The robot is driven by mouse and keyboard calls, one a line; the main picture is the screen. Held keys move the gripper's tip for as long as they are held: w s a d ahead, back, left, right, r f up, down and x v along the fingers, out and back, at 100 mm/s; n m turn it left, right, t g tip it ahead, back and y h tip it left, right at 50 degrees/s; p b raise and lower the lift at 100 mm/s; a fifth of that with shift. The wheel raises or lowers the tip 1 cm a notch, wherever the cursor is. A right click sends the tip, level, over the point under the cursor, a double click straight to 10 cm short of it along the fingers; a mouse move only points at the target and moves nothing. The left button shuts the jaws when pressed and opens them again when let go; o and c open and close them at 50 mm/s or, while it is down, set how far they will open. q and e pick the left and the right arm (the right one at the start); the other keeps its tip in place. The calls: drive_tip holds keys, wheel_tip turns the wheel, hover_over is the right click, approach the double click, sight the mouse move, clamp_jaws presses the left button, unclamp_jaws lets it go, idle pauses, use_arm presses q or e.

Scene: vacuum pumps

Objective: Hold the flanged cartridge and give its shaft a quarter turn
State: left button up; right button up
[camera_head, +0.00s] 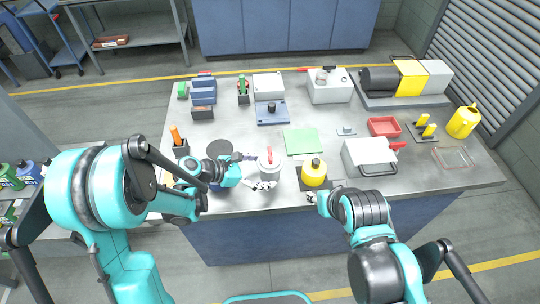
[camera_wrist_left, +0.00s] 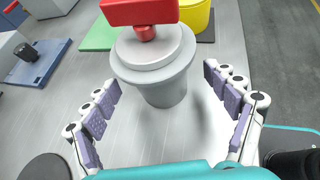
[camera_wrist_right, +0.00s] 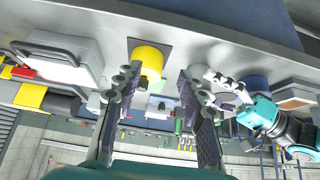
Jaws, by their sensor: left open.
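The flanged cartridge (camera_head: 269,169), a grey cylinder with a wide flange, stands upright near the table's front edge. A red handle (camera_wrist_left: 142,12) tops its shaft. My left gripper (camera_head: 255,171) is open beside it; in the left wrist view its fingers spread to either side of the grey body (camera_wrist_left: 165,92), with gaps visible. Whether they touch it lower down I cannot tell. My right gripper (camera_wrist_right: 160,88) is open and empty near the front edge, close to a yellow pot (camera_head: 314,174); the pot shows beyond its fingers in the right wrist view.
A green mat (camera_head: 302,141) lies behind the cartridge. A grey box with a handle (camera_head: 369,156) stands right of the yellow pot. A red tray (camera_head: 384,127), a blue plate with a black knob (camera_head: 272,113) and a large pump (camera_head: 404,80) stand farther back.

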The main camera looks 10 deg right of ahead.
use_arm(q)
drive_tip(key=shift+x, duration=0.75)
use_arm(e)
drive_tip(key=shift+f, duration=0.45)
use_arm(q)
drive_tip(key=c, duration=1.1)
use_arm(e)
drive_tip(key=shift+c, duration=1.2)
drive_tip(key=shift+w+a+r+m+g, duration=0.15)
drive_tip(key=shift+w+a+r+g, duration=1.1)
drive_tip(key=shift+w+a, duration=1.15)
drive_tip(key=shift+w+a+r+m+g, duration=0.1)
drive_tip(key=shift+w+a+r+g, duration=1.3)
drive_tip(key=shift+w, duration=1.75)
drive_tip(key=shift+w+a+r+m+g, duration=0.15)
drive_tip(key=shift+w+a+r+g, duration=0.85)
drive_tip(key=shift+w+a, duration=1.45)
